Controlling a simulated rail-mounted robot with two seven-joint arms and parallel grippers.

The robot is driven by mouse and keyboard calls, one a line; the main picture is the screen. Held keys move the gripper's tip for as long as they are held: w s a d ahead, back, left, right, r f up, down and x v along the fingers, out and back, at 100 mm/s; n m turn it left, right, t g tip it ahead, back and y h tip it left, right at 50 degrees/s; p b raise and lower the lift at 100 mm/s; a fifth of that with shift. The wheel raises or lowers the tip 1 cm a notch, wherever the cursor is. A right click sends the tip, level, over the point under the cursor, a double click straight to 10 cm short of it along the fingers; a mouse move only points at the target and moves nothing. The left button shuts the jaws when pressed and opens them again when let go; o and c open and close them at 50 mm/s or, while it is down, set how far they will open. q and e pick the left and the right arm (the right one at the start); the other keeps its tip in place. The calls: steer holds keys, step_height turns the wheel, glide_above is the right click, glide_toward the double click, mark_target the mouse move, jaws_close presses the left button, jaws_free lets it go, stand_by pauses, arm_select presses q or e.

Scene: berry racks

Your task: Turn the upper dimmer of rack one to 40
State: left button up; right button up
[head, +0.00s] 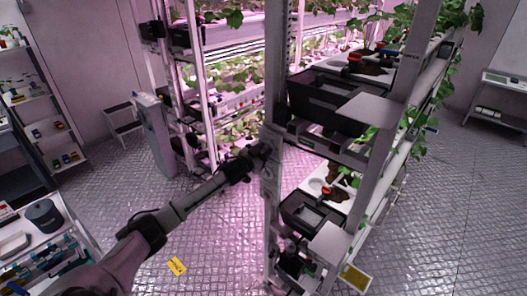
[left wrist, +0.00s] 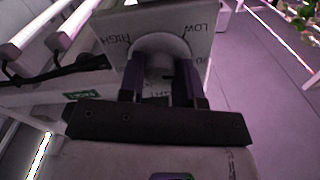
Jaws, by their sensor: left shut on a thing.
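The dimmer panel (left wrist: 115,22) fills the top of the left wrist view, with marks that read HIGH and LOW. Its round pale knob (left wrist: 160,46) sits between the two fingers of my left gripper (left wrist: 161,84). The gripper is shut on the knob. The dial's number and pointer cannot be read. In the head view my left arm reaches from the lower left, and the left gripper (head: 264,153) meets the front post (head: 272,215) of the near rack. The knob is hidden there by the gripper. My right gripper is not in view.
A green rack label (left wrist: 82,94) lies beside the panel. The near rack holds dark trays (head: 335,103), plants and a projecting grey plate (head: 371,110). A grey cabinet (head: 154,135) stands at the back left.

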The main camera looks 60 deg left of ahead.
arm_select(q)
steer(key=m+b, duration=0.1)
steer(key=m, duration=0.4)
steer(key=shift+m, duration=0.4)
steer(key=shift+m+b, duration=0.5)
steer(key=shift+m, duration=1.8)
steer(key=o, duration=0.9)
steer(key=shift+s, duration=0.15)
